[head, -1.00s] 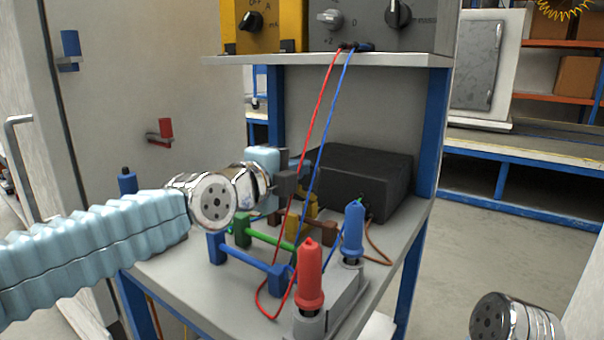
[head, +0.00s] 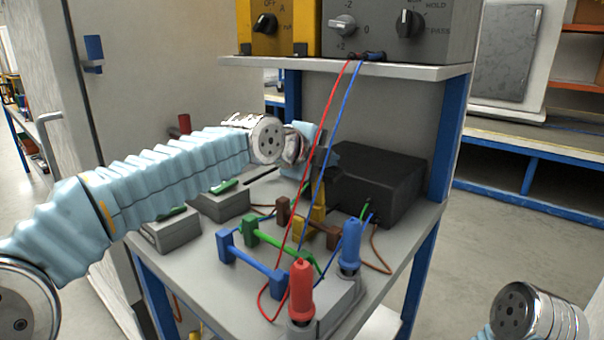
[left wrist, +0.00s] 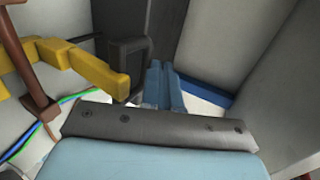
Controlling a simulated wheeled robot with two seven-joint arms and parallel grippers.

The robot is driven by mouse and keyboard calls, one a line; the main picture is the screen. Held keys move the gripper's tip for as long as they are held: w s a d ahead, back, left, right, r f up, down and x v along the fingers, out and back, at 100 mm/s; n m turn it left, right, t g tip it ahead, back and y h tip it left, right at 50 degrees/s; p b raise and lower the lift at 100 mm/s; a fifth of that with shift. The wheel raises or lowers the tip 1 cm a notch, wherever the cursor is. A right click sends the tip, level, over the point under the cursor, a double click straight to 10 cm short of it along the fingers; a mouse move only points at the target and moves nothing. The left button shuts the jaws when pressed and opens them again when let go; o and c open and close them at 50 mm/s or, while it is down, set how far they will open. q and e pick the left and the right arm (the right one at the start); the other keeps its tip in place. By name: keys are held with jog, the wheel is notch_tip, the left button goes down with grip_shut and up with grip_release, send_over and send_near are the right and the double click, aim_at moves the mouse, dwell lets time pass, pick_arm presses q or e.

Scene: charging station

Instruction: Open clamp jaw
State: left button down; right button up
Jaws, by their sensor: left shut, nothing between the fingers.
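Several bracket-shaped bars stand on the grey bench shelf: a blue one (head: 250,262), a green one (head: 275,241), a yellow one (head: 309,222) and a brown one (head: 320,232). I cannot tell which part is the clamp jaw. My left gripper (head: 327,158) is shut and empty, above and behind the bars, in front of the black box. In the left wrist view the yellow bar (left wrist: 85,68) and brown bar (left wrist: 35,85) lie left of the gripper, apart from it. My right gripper is out of view.
Red (head: 302,288) and blue (head: 351,243) plugs stand at the shelf front, with red and blue leads hanging from the meter (head: 375,28). A black box (head: 375,180) stands at the back right. Two grey blocks with green tops (head: 170,234) sit at left.

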pick_arm(q)
jog(key=shift+x, duration=0.75)
jog(key=shift+w, duration=0.15)
